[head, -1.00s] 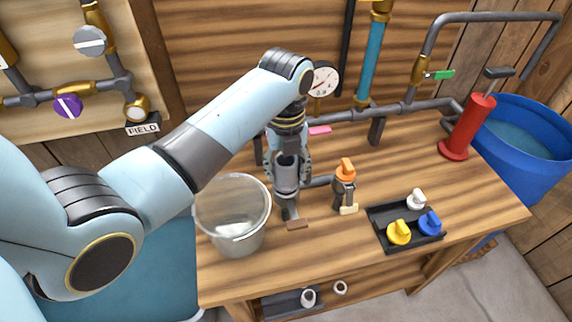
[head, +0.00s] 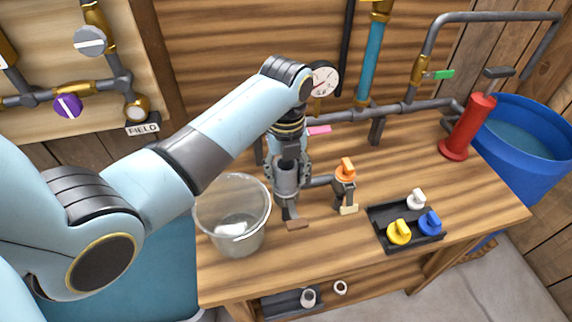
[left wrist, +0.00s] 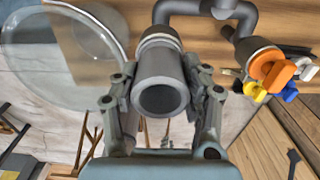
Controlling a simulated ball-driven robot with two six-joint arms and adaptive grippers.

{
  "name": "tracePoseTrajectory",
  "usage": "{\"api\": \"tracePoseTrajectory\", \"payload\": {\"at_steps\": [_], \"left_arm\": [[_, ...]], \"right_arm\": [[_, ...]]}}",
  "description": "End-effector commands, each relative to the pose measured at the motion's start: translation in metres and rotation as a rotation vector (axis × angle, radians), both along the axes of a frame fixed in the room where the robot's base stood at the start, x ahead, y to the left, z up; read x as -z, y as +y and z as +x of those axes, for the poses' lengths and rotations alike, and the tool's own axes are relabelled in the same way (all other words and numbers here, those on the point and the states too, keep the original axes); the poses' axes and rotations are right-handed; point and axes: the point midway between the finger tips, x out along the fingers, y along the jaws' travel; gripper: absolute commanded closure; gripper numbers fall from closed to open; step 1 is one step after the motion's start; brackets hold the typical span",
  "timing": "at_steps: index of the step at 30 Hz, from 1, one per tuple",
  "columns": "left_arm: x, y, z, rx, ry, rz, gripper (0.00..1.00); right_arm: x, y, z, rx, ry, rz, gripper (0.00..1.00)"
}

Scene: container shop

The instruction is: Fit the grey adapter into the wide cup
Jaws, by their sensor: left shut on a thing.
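The grey adapter (left wrist: 162,72) is a short open tube, upright between the fingers of my left gripper (left wrist: 160,92) in the left wrist view. In the head view, my left gripper (head: 289,172) points down and is shut on the adapter, which is partly covered by the fingers. The wide cup (left wrist: 158,37) shows beyond the adapter as a pale-rimmed socket on a grey pipe. In the head view, the cup (head: 287,191) is below the gripper. The adapter lines up closely with it, but I cannot tell how far inside it is. My right gripper is out of view.
A clear bucket (head: 233,240) stands close to the left. An orange-handled valve (head: 345,182) is just to the right. A black tray (head: 385,213) of coloured knobs lies farther right. A pressure gauge (head: 322,77) is behind my wrist.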

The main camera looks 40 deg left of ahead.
Motion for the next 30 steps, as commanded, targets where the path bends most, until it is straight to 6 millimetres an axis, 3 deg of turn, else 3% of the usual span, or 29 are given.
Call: {"api": "tracePoseTrajectory", "payload": {"at_steps": [5, 6, 12, 22, 26, 30], "left_arm": [[0.0, 0.0, 0.0, 0.0, -0.001, -0.001, 0.88], [0.0, 0.0, 0.0, 0.0, -0.001, -0.001, 0.5], [0.0, 0.0, 0.0, 0.0, 0.0, 0.0, 0.27], [-0.006, 0.0, 0.001, 0.0, -0.001, 0.0, 0.27], [-0.026, 0.0, 0.001, 0.0, -0.004, 0.0, 0.27], [-0.058, 0.0, 0.001, 0.001, -0.006, 0.0, 0.27]], "right_arm": [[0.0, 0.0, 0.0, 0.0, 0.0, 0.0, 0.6], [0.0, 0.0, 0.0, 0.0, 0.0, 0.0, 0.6], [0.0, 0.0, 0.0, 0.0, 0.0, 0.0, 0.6], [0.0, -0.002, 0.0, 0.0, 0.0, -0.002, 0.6], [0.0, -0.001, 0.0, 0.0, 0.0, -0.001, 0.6], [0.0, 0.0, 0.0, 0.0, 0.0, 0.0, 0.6]]}}
